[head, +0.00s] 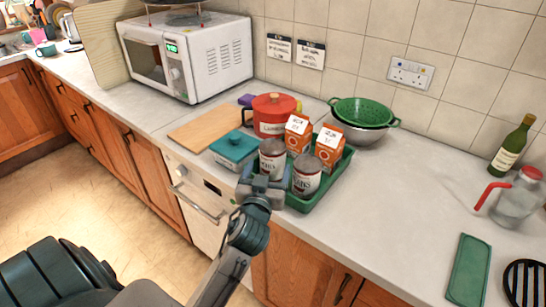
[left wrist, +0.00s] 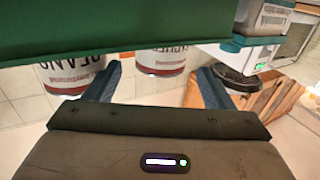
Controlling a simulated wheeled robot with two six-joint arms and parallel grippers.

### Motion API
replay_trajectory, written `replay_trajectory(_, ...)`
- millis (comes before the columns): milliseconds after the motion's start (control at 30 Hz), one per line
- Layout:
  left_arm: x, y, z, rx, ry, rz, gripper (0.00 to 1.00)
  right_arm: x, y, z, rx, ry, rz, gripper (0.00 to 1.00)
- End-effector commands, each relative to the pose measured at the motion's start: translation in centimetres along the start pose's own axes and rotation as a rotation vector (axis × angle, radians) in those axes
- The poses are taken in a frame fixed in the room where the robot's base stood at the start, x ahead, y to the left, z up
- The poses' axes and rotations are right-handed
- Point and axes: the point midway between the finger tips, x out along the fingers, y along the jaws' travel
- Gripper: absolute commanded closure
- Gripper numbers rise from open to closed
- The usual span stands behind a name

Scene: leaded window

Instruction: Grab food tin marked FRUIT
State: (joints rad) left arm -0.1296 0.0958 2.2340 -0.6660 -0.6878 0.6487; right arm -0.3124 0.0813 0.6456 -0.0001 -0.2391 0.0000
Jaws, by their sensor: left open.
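Two silver tins with white and dark red labels stand at the near-left end of a green tray (head: 331,180) in the head view. The right tin (head: 306,176) reads like BEANS; its label (left wrist: 75,68) shows BEANS in the left wrist view. The left tin (head: 272,158) has a word I cannot read clearly. My left gripper (head: 262,187) is open, just in front of the left tin at the tray's near edge. In the left wrist view, this tin (left wrist: 163,61) shows between the open fingers, partly hidden by the green tray. My right gripper is not in view.
Two orange-and-white cartons (head: 298,133) (head: 329,147) stand behind the tins. A red pot (head: 272,114), a teal-lidded box (head: 234,147) and a wooden board (head: 203,131) lie left. A green colander (head: 362,111) sits behind.

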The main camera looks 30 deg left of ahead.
Motion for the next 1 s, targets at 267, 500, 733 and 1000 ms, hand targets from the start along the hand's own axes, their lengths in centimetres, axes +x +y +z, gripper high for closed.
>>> replay_trajectory(267,2.6,-0.1,-0.7,0.003,0.001,0.000,0.24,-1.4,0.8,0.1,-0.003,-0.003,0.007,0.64)
replay_trajectory(500,5.8,-0.2,-0.7,0.001,0.001,0.000,0.24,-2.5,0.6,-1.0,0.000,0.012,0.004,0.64)
replay_trajectory(733,6.3,-0.2,-0.4,0.000,0.000,0.000,0.24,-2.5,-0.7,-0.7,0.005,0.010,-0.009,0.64)
replay_trajectory(1000,6.3,-0.2,-0.4,0.000,0.000,0.000,0.63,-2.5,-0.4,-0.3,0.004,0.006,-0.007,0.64)
